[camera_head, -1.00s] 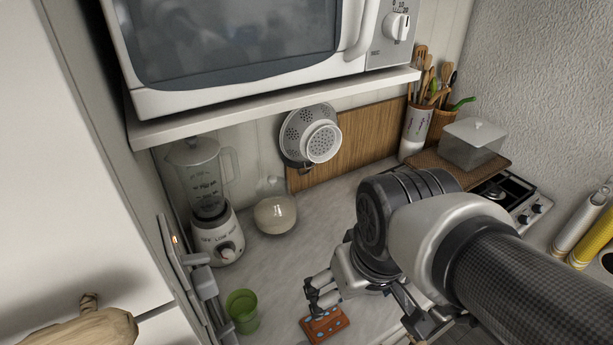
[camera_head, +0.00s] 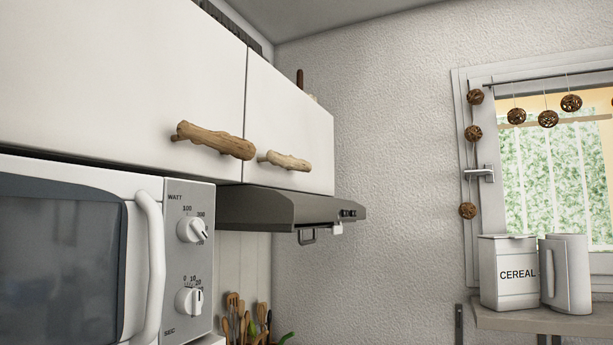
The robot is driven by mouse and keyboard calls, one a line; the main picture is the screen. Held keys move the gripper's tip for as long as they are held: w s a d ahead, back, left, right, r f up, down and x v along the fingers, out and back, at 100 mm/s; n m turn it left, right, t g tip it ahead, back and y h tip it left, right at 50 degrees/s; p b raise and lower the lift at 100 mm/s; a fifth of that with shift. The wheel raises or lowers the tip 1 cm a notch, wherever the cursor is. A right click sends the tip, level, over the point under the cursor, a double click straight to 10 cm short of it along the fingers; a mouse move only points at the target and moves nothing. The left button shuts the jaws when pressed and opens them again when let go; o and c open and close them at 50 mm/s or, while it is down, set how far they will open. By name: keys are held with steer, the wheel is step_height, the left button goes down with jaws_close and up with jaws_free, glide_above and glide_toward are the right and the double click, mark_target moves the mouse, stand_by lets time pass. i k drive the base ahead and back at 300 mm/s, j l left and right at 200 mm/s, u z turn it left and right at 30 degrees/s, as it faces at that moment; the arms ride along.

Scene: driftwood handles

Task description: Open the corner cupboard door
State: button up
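Two white upper cupboard doors with driftwood handles show in the head view. The larger door (camera_head: 95,70) is at the left, above the microwave, with a thick driftwood handle (camera_head: 215,140) near its lower right. The smaller door (camera_head: 290,125) is to its right, above the range hood, with a shorter driftwood handle (camera_head: 284,160) near its lower left. Both doors look shut. I cannot tell which of them, if either, is the corner cupboard door. My gripper is out of this view.
The microwave (camera_head: 172,255) stands below the left door, and the dark range hood (camera_head: 285,208) juts out below the right one. Wooden utensils (camera_head: 240,318) stand lower down. A cereal box (camera_head: 508,273) and a white jug (camera_head: 567,274) are on a shelf (camera_head: 545,318) by the window.

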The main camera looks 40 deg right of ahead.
mark_target(292, 135)
steer(key=z, duration=0.95)
